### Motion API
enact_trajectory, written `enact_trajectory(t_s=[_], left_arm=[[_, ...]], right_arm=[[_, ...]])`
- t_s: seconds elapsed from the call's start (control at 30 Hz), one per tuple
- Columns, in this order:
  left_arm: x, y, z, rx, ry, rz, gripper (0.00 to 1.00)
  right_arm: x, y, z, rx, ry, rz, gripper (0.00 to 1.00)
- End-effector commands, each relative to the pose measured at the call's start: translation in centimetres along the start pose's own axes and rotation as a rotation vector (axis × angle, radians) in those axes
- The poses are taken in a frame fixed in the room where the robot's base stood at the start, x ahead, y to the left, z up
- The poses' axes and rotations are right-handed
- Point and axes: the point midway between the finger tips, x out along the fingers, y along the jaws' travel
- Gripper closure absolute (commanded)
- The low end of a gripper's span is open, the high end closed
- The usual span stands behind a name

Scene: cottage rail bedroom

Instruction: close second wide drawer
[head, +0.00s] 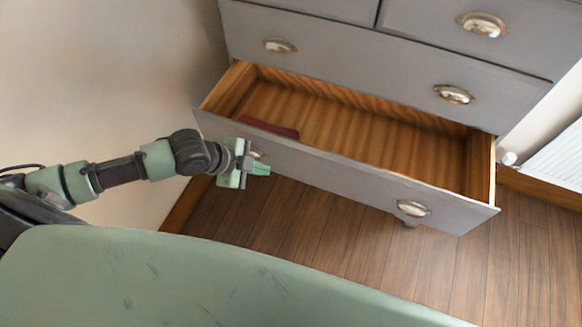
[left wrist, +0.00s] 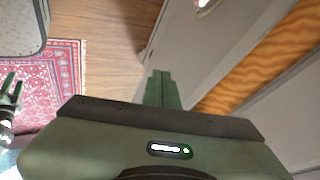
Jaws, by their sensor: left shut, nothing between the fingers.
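The lower wide drawer (head: 330,178) of the grey dresser is pulled far out, and its wooden inside shows. It has two cup handles; the right one (head: 413,208) is clear to see, and the left one is mostly hidden behind my left gripper. My left gripper (head: 256,168) is shut and empty, at the drawer's front near that left handle. I cannot tell whether it touches the front. In the left wrist view its fingers (left wrist: 162,88) are together beside the drawer front. My right gripper (left wrist: 10,88) shows at the left edge of that view, its fingers apart.
The wide drawer above (head: 370,65) is shut. A dark red item (head: 268,128) lies inside the open drawer. A white radiator (head: 555,160) stands on the right, and a wall is on the left. The wooden floor before the drawer is clear. A red patterned rug (left wrist: 60,75) lies farther off.

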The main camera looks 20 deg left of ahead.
Motion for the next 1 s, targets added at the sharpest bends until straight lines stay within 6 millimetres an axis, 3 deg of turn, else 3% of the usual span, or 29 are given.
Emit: enact_trajectory(t_s=[0.13, 0.27, 0.63, 0.8, 1.0], left_arm=[[0.0, 0.1, -0.2, 0.028, 0.008, 0.01, 1.0], [1.7, 0.0, -0.3, 0.024, 0.009, 0.008, 1.0], [9.5, 0.0, -0.4, 0.023, 0.008, 0.008, 1.0], [10.6, -2.4, -0.4, 0.025, 0.005, 0.004, 1.0], [11.3, -3.4, -0.4, 0.025, 0.005, 0.006, 1.0]], right_arm=[[0.1, -0.9, -0.2, 0.003, 0.002, -0.011, 0.58], [-0.1, -1.0, -0.2, 0.002, 0.003, -0.012, 0.58], [-0.2, -0.6, -0.2, -0.001, 0.002, -0.007, 0.58], [-0.6, -0.2, -0.1, -0.003, 0.001, -0.002, 0.58], [-0.7, -0.1, -0.1, -0.003, 0.001, -0.002, 0.58]])
